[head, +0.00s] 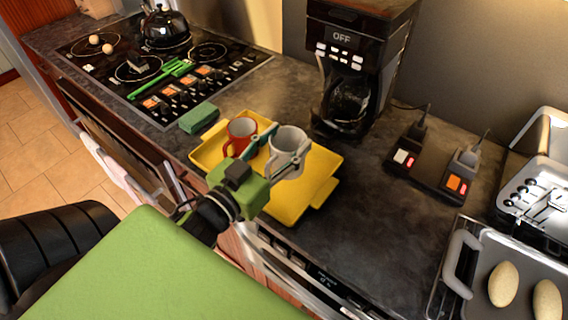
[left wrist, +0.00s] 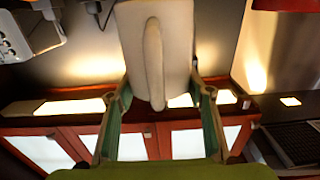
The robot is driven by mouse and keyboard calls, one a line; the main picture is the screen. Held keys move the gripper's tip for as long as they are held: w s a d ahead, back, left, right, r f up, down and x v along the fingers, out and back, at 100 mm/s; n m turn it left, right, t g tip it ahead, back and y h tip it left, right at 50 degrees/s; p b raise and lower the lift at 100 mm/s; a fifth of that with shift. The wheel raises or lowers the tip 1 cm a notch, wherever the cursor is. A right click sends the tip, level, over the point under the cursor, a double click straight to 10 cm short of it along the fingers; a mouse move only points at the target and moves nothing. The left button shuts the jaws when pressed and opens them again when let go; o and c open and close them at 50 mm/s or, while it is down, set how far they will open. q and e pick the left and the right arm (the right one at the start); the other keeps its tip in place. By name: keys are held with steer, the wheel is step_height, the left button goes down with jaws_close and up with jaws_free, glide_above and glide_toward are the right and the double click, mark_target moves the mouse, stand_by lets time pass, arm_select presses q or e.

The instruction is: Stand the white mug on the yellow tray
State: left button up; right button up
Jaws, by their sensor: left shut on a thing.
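The white mug (head: 287,152) looks upright over the right part of the yellow tray (head: 310,200). I cannot tell whether its base touches the tray. My left gripper (head: 277,150) is shut on the mug, with its fingers on either side. In the left wrist view the mug (left wrist: 178,50) is at the top middle, its handle facing the camera. The left gripper's fingers (left wrist: 162,92) show on both sides of it there. My right gripper is not in view.
A red mug (head: 240,133) stands on the tray, close left of the white mug. A green sponge (head: 198,118) lies beyond the tray's left corner. A coffee maker (head: 352,75) stands behind. The counter right of the tray (head: 375,225) is clear.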

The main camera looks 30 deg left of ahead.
mark_target(285, 143)
arm_select(q)
steer(key=f, duration=0.1)
steer(key=w+a+f+b, duration=0.1)
steer(key=w+f, duration=0.1)
steer(key=shift+w+a, duration=0.15)
steer(key=shift+a, duration=0.1)
steer(key=shift+w+a+f, duration=0.25)
steer(key=shift+w+f, duration=0.1)
steer(key=shift+f, duration=0.2)
step_height(285, 143, down, 2)
steer(key=shift+f, duration=0.65)
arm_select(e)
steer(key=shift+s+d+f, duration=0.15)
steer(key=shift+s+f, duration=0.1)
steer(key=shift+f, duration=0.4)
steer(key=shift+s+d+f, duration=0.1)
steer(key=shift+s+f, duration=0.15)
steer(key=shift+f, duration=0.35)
arm_select(q)
steer(key=shift+f, duration=0.1)
steer(key=o, duration=0.9)
steer(key=shift+f, duration=0.15)
steer(key=o, duration=0.4)
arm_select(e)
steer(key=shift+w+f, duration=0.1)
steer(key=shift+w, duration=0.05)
arm_select(q)
steer(key=shift+s, duration=0.1)
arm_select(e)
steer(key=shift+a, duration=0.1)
